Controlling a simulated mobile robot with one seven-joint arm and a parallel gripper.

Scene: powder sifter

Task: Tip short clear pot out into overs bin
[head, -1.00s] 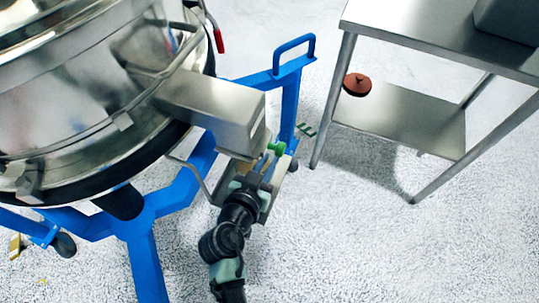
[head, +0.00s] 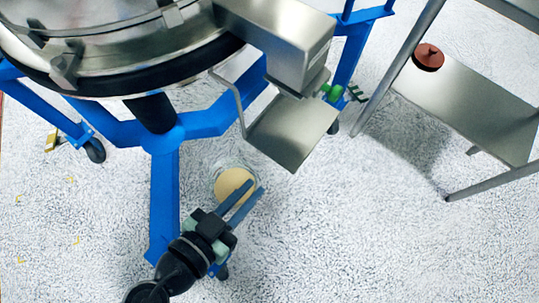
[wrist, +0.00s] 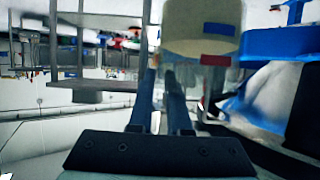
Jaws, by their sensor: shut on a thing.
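The short clear pot (head: 222,190) is a see-through cup with a pale beige powder inside. In the head view it is off the spout, over the speckled floor, and looks about upright. My gripper (head: 257,187) is shut on the pot's side, its two dark fingers close together. In the wrist view the pot (wrist: 200,32) shows large at the top, with the beige fill, a blue patch and a red patch on it. The fingertips (wrist: 164,75) partly hide its side. I cannot pick out the overs bin for sure in these frames.
The steel sifter drum (head: 100,50) stands on a blue frame (head: 165,200) with castors. Its box-shaped spout (head: 285,45) sits above a flat steel plate (head: 293,130). A steel table's lower shelf (head: 470,105) holds a red-brown round thing (head: 428,56). Open floor lies at lower right.

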